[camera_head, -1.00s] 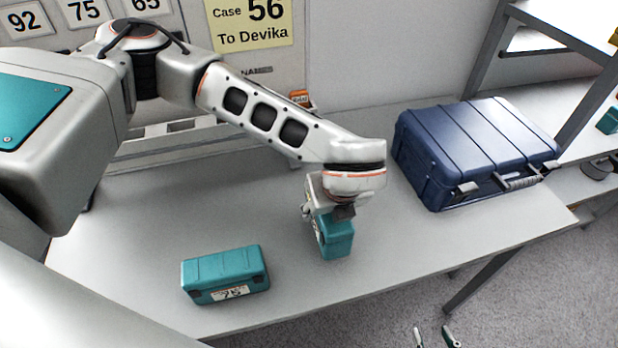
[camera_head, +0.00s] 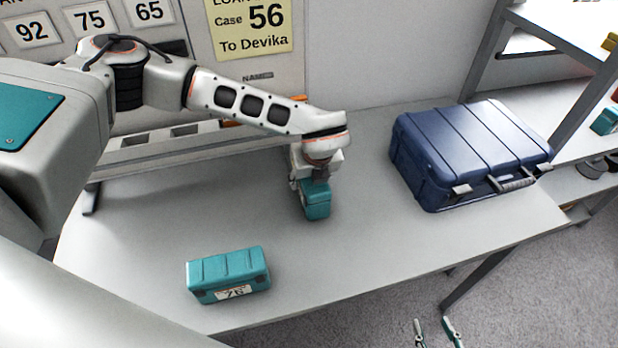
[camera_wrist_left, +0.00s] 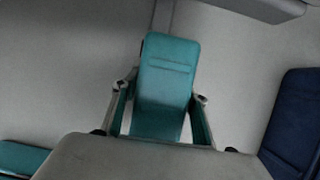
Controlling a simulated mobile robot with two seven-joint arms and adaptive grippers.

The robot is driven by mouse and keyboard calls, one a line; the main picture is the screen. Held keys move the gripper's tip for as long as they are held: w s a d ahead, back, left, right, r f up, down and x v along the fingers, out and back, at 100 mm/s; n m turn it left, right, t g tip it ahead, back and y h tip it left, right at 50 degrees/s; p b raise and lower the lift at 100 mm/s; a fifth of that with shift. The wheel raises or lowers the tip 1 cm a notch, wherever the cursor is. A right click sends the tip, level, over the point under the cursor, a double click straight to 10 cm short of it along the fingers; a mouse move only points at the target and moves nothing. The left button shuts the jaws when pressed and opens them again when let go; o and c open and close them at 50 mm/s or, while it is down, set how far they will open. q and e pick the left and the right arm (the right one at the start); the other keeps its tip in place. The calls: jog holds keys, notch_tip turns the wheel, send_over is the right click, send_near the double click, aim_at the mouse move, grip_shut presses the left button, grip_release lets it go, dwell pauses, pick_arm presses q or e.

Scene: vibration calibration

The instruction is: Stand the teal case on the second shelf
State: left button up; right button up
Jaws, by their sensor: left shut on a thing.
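My left gripper (camera_head: 314,182) is shut on a teal case (camera_head: 317,204) over the grey table. In the left wrist view the held teal case (camera_wrist_left: 165,75) sits between the two fingers of the left gripper (camera_wrist_left: 164,90). Its gap to the table top is hard to judge. Another teal case (camera_head: 228,272), with a white number label, lies near the table's front edge. My right gripper (camera_head: 433,323) shows at the bottom edge with its fingers apart and empty. The shelf unit (camera_head: 562,140) stands at the far right, partly cut off.
A large blue case (camera_head: 470,155) lies on the right of the grey table (camera_head: 370,270). A low rack (camera_head: 170,150) stands along the back, below a board with numbers and a yellow note (camera_head: 250,28). A small teal thing (camera_head: 605,121) is on the shelf unit. The table's middle is clear.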

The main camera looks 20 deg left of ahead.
pick_arm(q)
jog(key=shift+w+f, duration=0.1)
jog(key=shift+f, duration=0.1)
jog(key=shift+f, duration=0.2)
jog(key=o, duration=1.4)
jog(key=shift+o, duration=0.4)
jog(key=shift+r, duration=0.1)
